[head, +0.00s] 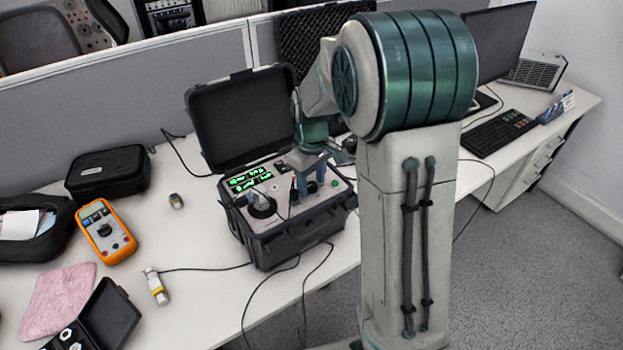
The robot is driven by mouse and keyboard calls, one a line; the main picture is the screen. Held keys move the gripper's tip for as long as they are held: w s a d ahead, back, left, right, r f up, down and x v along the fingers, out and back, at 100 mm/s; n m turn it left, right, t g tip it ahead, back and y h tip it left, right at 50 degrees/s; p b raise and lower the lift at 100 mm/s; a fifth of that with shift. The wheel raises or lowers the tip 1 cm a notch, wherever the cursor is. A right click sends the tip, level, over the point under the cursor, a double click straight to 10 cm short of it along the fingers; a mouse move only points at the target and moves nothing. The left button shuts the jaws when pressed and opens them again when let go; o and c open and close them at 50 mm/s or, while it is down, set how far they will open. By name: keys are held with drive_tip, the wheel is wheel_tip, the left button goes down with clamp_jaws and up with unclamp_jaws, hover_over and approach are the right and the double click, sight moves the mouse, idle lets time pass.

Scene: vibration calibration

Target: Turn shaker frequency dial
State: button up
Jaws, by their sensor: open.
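The portable shaker unit (290,225) is a black case with its lid (240,118) open, standing on the white desk. Its panel has a green lit display (250,180) and a round black shaker mount (262,206). My gripper (308,181) points down over the right half of the panel, to the right of the display. It is open, with nothing seen between its fingers. The frequency dial cannot be made out; my gripper and arm cover part of the panel. Whether the fingers touch anything there cannot be told.
An orange multimeter (105,231), a black pouch (108,172), a pink cloth (57,300) and a small sensor (156,286) on a cable lie to the left. Cables hang over the front desk edge. A monitor and keyboard (498,132) stand at the right.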

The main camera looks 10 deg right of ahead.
drive_tip(key=c, duration=1)
drive_tip(key=shift+m, duration=0.4)
drive_tip(key=m, duration=0.3)
drive_tip(key=shift+m, duration=0.4)
drive_tip(key=m, duration=1)
drive_tip(key=shift+m, duration=0.4)
drive_tip(key=shift+w+m+p, duration=0.1)
drive_tip(key=shift+m+p, duration=0.55)
drive_tip(key=shift+m, duration=1.45)
